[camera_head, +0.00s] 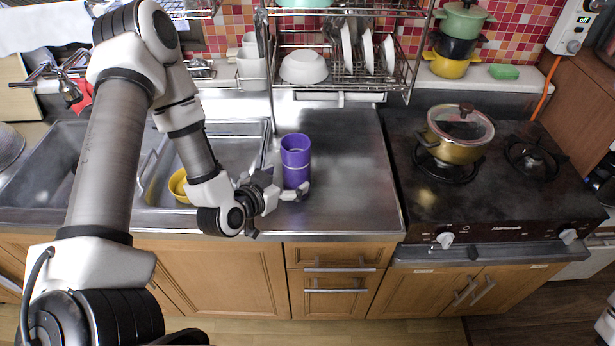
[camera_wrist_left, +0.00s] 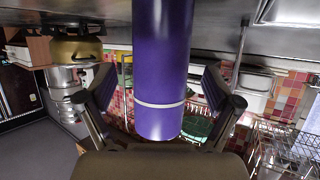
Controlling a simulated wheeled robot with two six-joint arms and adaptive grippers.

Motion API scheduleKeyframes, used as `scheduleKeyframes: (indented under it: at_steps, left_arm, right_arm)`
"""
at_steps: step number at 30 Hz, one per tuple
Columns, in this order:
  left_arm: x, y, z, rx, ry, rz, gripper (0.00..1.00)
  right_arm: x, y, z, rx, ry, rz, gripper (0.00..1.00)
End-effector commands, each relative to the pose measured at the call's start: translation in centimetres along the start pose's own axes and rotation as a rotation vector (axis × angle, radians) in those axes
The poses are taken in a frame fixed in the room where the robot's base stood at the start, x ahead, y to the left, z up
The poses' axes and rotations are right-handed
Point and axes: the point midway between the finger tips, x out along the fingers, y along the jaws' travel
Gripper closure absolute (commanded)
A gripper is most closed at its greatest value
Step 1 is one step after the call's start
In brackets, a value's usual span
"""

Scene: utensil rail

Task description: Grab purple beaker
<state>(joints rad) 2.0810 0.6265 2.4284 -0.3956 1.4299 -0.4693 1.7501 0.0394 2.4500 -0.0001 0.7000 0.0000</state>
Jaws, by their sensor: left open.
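The purple beaker (camera_head: 296,162) stands upright on the steel counter, just right of the sink in the head view. It has a pale band around it. In the left wrist view the beaker (camera_wrist_left: 160,70) appears upside down and lies between the two fingers. My left gripper (camera_head: 284,190) is at the beaker's lower part, with its fingers open around it. In the left wrist view my left gripper (camera_wrist_left: 160,92) shows gaps between both fingers and the beaker. My right gripper is not in view.
A dish rack (camera_head: 345,70) with a white bowl and plates stands behind the counter. A gold pot (camera_head: 455,145) sits on the stove at right. The sink (camera_head: 150,170) with a yellow bowl (camera_head: 179,186) is at left. The counter right of the beaker is clear.

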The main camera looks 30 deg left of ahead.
Motion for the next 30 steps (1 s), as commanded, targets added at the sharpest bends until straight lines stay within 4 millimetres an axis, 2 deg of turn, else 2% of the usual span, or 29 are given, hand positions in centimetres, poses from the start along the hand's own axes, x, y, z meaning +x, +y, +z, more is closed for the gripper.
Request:
scheduleKeyframes:
  at_steps: [5, 9, 16, 22, 30]
  left_arm:
    - [2.8, 0.0, -0.3, 0.007, -0.002, 0.002, 0.1]
    - [4.9, 0.0, -0.1, 0.002, -0.003, 0.001, 0.1]
    - [5.3, -0.1, 0.0, -0.001, -0.003, 0.0, 0.1]
    - [5.3, -0.1, 0.0, 0.0, -0.003, -0.001, 0.8]
    - [5.3, -0.1, 0.0, 0.0, -0.003, -0.001, 0.81]
  right_arm:
    - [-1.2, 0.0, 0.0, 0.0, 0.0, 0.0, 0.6]
    - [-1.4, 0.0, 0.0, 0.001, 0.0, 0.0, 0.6]
    - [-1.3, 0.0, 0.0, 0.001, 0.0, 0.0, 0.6]
    - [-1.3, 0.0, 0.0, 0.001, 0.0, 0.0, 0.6]
    - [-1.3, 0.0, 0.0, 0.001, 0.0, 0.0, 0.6]
